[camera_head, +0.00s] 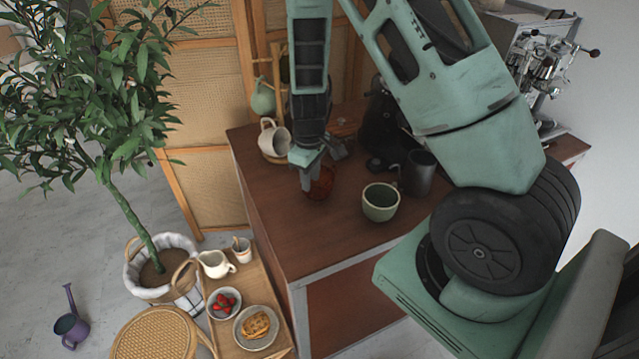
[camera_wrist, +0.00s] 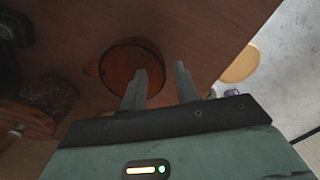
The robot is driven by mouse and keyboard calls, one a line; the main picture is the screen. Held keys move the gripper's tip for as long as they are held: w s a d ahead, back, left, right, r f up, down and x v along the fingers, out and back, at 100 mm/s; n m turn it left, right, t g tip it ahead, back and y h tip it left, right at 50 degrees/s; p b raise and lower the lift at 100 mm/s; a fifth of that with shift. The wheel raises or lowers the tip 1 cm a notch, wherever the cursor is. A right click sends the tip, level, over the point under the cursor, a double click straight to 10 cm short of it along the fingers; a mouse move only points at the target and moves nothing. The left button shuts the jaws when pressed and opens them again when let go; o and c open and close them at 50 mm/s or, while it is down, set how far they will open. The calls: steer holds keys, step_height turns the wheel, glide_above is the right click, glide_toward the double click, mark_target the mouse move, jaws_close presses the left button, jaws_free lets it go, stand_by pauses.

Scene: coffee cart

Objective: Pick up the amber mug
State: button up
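The amber mug (camera_head: 321,184) stands on the brown cart top, reddish-brown and see-through, partly hidden behind my gripper in the head view. In the wrist view the amber mug (camera_wrist: 120,68) shows its round rim, with its handle at the left. My gripper (camera_head: 322,170) is over the cart right at the mug. In the wrist view my gripper (camera_wrist: 160,82) has its two fingers apart, with a gap between them. One finger overlaps the mug's right side in that view; I cannot tell whether it touches or is inside the rim.
A green mug (camera_head: 381,201) and a dark grey mug (camera_head: 417,173) stand to the right. A coffee machine (camera_head: 545,60) is at the far right. The cart's front left is clear.

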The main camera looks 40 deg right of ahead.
steer(key=shift+a+f+p, duration=0.1)
steer(key=shift+f+p, duration=0.55)
steer(key=shift+f, duration=1.55)
jaws_close()
steer(key=shift+r, duration=0.1)
step_height(320, 180, up, 10)
steer(key=shift+f+b, duration=0.1)
steer(key=shift+b, duration=0.9)
